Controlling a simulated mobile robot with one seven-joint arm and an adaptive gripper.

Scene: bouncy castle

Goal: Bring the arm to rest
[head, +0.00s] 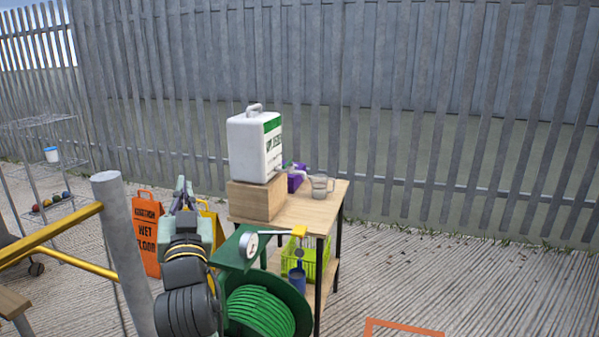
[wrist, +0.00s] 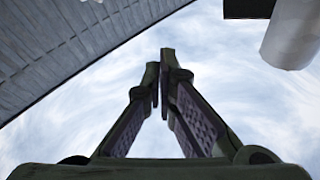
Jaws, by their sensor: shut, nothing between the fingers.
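My gripper (head: 182,187) is raised at the end of my arm, left of the wooden table (head: 325,205) in the head view. In the wrist view the two dark fingers (wrist: 159,75) come together at their tips, with nothing between them. Cloudy sky lies behind the fingers there, so they point upward. The arm's lower part runs out of the bottom of the head view.
A white jug (head: 250,148) stands on a wooden block (head: 252,200) on the table. A green hose reel (head: 262,308) is close right of my arm. An orange wet-floor sign (head: 146,235) and a grey post (head: 122,250) are to the left. Open ground lies at right.

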